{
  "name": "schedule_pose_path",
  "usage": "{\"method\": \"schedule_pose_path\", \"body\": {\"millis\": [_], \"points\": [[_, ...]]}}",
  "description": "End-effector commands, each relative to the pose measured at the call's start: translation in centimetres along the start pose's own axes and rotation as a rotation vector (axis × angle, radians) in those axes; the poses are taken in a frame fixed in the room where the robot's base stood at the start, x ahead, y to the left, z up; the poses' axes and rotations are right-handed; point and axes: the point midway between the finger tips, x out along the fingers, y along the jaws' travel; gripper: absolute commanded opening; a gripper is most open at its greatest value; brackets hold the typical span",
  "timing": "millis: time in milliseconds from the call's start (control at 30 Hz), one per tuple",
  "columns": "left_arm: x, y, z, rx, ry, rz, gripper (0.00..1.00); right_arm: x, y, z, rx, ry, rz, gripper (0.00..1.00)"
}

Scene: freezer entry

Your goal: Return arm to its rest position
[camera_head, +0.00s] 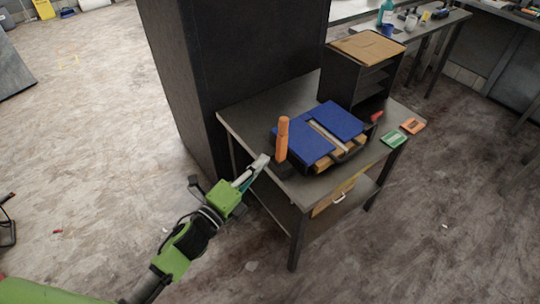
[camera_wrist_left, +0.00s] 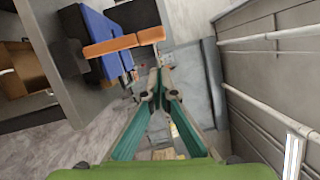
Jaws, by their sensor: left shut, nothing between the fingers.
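My left arm comes in from the lower left of the head view, reaching toward the table's near left corner. My left gripper (camera_head: 262,161) is shut and empty, with its fingertips at the table's left edge, close to an upright orange cylinder on a dark base (camera_head: 282,140). In the left wrist view the two fingers of the left gripper (camera_wrist_left: 158,72) converge at their tips with nothing between them. The orange cylinder (camera_wrist_left: 125,43) shows there to the upper left of the fingertips. My right gripper is not in view.
The dark table (camera_head: 237,119) bears a blue case (camera_head: 300,141), a shelf box (camera_head: 352,82), and green (camera_head: 393,139) and orange (camera_head: 412,125) items. A tall dark cabinet (camera_head: 230,60) stands behind its left side. The floor (camera_head: 90,150) at left is mostly clear.

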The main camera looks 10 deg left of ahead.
Motion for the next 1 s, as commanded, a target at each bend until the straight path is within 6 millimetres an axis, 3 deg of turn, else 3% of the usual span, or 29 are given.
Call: {"method": "schedule_pose_path", "body": {"millis": [100,333,767,867,967,1000], "points": [[-1.2,0.1,0.0,0.001,0.001,0.001,0.0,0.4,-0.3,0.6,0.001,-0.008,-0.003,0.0],[-1.6,-0.1,0.0,0.001,0.0,0.0,0.0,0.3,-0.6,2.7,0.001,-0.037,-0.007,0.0],[-1.6,0.2,0.0,-0.004,-0.002,0.005,0.0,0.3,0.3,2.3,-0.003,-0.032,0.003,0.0],[-1.9,2.4,0.3,-0.051,-0.018,0.046,0.0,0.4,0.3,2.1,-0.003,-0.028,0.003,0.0],[-2.7,7.4,0.8,-0.164,-0.059,0.138,0.0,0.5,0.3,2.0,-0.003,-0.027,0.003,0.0],[-3.3,10.1,1.0,-0.225,-0.084,0.188,0.0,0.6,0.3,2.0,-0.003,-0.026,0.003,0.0]]}}
